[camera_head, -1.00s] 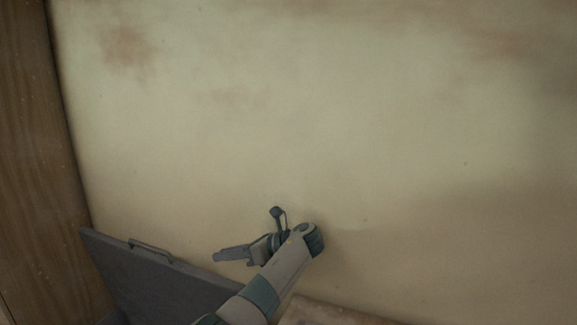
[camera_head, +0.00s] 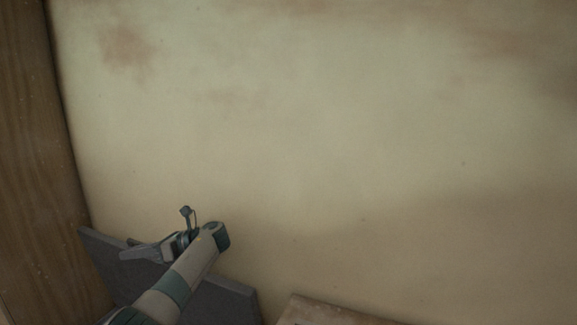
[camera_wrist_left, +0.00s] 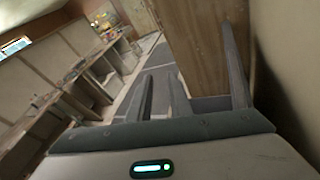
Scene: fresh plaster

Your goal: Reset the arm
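My left arm comes in from the lower left in the head view. Its left gripper (camera_head: 124,255) points left, in front of the upper part of a dark grey panel. In the left wrist view the grey fingers of the left gripper (camera_wrist_left: 162,82) stand apart with a gap between them. I see nothing held there. My right arm and gripper are not in view.
A large pale plastered surface (camera_head: 330,130) with brownish patches fills the head view. A wooden board (camera_head: 30,150) borders it at left. The dark grey panel (camera_head: 225,300) stands at lower left, and a brownish edge (camera_head: 320,312) shows at the bottom. The wrist view shows counters (camera_wrist_left: 60,105).

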